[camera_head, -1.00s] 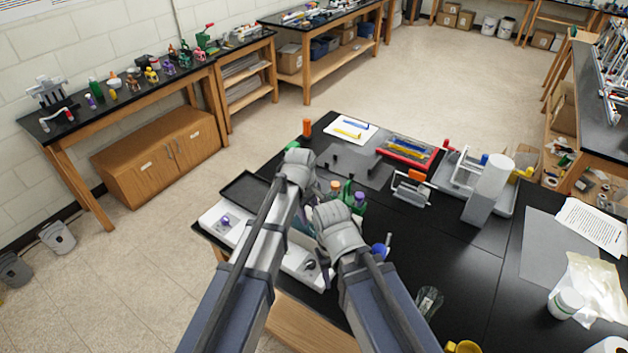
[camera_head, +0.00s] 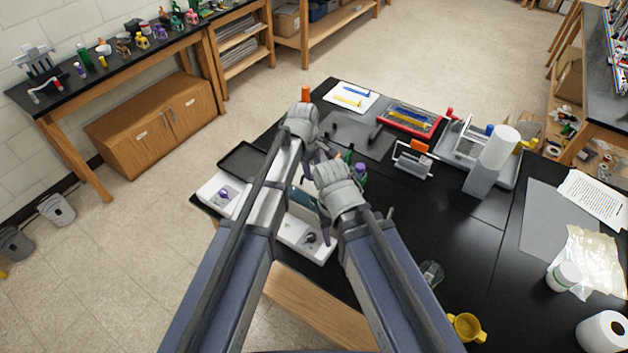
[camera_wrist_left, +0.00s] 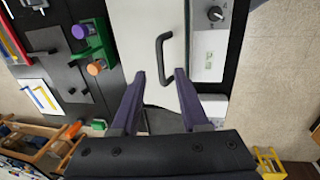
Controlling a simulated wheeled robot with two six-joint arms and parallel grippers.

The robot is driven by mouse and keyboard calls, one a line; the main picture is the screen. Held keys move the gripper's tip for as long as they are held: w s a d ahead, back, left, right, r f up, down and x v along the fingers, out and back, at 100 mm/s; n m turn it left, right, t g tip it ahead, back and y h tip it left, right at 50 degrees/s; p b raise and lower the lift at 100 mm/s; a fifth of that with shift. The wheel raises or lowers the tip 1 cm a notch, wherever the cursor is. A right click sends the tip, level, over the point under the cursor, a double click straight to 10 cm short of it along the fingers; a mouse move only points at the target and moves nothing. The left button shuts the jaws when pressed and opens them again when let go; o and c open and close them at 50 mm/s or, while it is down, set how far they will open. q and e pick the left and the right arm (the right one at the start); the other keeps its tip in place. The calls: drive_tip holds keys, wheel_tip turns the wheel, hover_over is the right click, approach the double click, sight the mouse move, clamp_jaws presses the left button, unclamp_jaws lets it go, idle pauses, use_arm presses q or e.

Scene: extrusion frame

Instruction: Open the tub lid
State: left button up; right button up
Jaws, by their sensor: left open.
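The tub is a white unit (camera_head: 293,236) at the table's near left corner, with a dark knob on its front panel. Its pale lid (camera_wrist_left: 145,22) with a black bar handle (camera_wrist_left: 161,62) shows in the left wrist view. My left gripper (camera_wrist_left: 160,74) is open, its two dark fingers on either side of the handle's near end; I cannot tell whether they touch it. In the head view my arms hide much of the tub and lid.
A green block with orange and purple knobs (camera_wrist_left: 95,45) stands close beside the tub. A black tray (camera_head: 241,160) lies behind its left end. A grey mat (camera_head: 350,136), a red tray (camera_head: 410,119) and a white cylinder (camera_head: 498,147) stand farther back.

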use_arm(q)
drive_tip(key=f+b, duration=0.2)
drive_tip(key=f, duration=0.1)
drive_tip(key=f+b, duration=0.1)
drive_tip(key=shift+w+d+f, duration=0.15)
drive_tip(key=shift+w+d, duration=0.05)
drive_tip(key=shift+w, duration=0.15)
drive_tip(key=shift+c, duration=0.2)
clamp_jaws()
idle(1.0)
